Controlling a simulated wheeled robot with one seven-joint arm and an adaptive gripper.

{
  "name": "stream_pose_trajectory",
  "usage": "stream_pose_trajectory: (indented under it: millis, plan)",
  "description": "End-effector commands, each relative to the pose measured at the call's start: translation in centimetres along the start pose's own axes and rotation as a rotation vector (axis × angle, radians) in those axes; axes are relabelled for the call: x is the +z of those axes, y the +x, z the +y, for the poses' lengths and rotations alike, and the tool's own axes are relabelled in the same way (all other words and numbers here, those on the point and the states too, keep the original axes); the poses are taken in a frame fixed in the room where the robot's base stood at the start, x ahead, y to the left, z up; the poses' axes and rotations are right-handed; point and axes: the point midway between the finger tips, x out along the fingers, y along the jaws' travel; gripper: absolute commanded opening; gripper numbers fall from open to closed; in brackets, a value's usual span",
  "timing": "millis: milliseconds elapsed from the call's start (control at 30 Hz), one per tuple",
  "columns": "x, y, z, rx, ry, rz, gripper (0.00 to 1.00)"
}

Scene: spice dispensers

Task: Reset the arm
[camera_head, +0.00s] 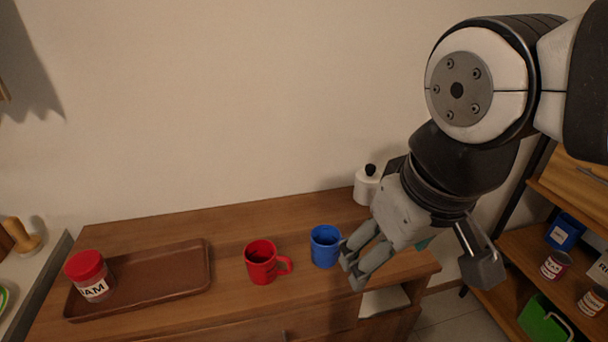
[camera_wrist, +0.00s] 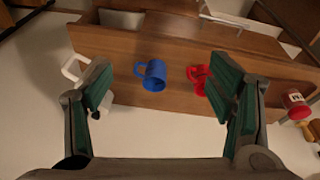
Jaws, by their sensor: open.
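My gripper (camera_head: 418,274) is open and empty, held up at the right of the wooden cabinet, with the blue mug just left of its fingers in the head view. In the wrist view my gripper (camera_wrist: 168,100) shows two green-padded fingers spread wide. The blue mug (camera_head: 325,246) stands upright on the cabinet top; it also shows between the fingers in the wrist view (camera_wrist: 153,76). A red mug (camera_head: 260,262) stands to its left, and in the wrist view the red mug (camera_wrist: 199,76) is partly hidden by a finger.
A brown tray (camera_head: 190,272) at the left holds a red-lidded jar (camera_head: 90,274). A white bottle (camera_head: 366,186) with a black top stands behind my gripper. A shelf (camera_head: 510,246) with a blue container (camera_head: 564,231), cans and a green box (camera_head: 543,320) is at the right.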

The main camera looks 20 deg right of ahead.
Motion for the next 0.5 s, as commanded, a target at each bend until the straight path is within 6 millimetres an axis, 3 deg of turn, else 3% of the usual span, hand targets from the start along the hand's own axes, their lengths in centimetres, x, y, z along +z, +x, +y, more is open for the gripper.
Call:
stream_pose_trajectory:
  millis: [167,500]
  plan:
    - [0.33,-0.65,-0.55,-0.039,0.081,0.055,0.75]
    - [0.28,-1.16,-0.57,-0.040,0.083,0.062,0.75]
